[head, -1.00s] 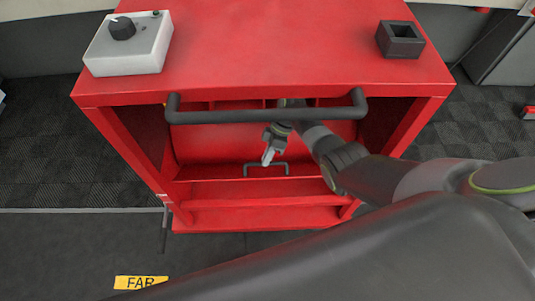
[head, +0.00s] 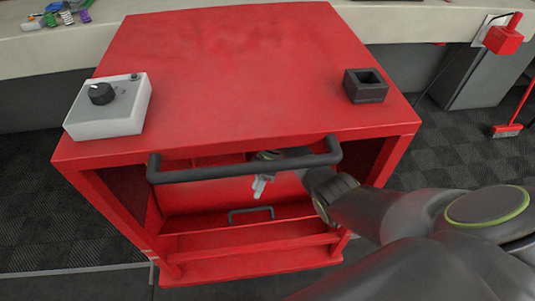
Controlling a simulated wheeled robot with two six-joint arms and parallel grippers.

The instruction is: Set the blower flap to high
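The red cart (head: 235,75) stands in front of me, with a dark bar handle (head: 243,169) across its front. Inside its open front is a red panel (head: 205,202) with a small dark pull handle (head: 250,212) low down; I cannot tell if this panel is the blower flap. My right gripper (head: 259,188) hangs behind the bar handle, fingertips pointing down, above the small handle and seemingly apart from it. It is too small and partly hidden by the bar to tell if it is open. My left gripper is out of view.
A grey box with a black knob (head: 101,94) sits on the cart top at left, a dark square socket block (head: 366,88) at right. A pale workbench (head: 75,40) runs behind. A red broom (head: 508,129) stands at far right. The cart top's middle is clear.

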